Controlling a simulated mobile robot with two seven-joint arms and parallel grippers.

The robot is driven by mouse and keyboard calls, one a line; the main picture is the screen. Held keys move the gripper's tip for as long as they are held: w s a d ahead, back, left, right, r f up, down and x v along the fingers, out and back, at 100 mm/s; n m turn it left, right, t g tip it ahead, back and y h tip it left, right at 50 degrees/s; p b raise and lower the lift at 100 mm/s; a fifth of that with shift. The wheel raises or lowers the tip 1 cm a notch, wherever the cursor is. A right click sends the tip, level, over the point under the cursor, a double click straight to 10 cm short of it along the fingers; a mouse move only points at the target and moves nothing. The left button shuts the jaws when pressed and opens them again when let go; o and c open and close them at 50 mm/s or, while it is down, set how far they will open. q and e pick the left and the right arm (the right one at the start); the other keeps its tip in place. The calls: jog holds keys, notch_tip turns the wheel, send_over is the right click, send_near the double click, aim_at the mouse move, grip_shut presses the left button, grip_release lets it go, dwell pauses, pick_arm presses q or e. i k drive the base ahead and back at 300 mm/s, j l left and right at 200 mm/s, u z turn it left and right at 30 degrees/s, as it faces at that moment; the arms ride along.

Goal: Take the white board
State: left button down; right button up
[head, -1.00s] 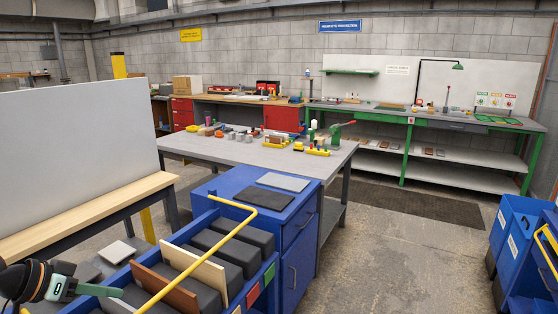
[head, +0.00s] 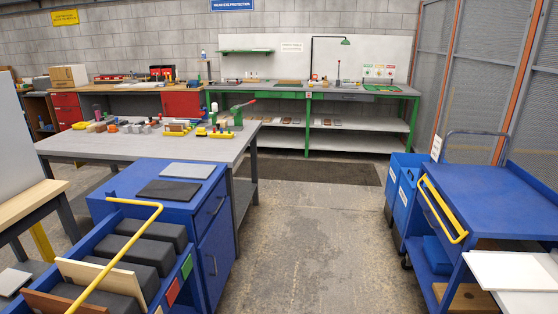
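A flat white board (head: 515,270) lies at the bottom right, at the near end of the blue cart. A second white surface (head: 530,302) shows just below it, cut off by the picture's edge. In the near blue slotted cart at the lower left stand a cream board (head: 100,276) and a brown board (head: 52,302), upright and tilted among dark grey blocks (head: 150,235). A light tile (head: 12,281) lies low at the left edge. Neither of my grippers is in view.
The blue cabinet (head: 215,205) carries a grey plate (head: 187,171) and a black plate (head: 168,190). A yellow handle (head: 135,240) crosses the slotted cart. A blue cart (head: 490,190) stands at the right. The concrete floor (head: 310,235) between them is clear.

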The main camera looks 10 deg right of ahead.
aim_at(502, 272)
jog(key=z, duration=1.95)
jog(key=i+j+z, duration=0.35)
jog(key=i+j, duration=0.4)
jog(key=i, duration=0.2)
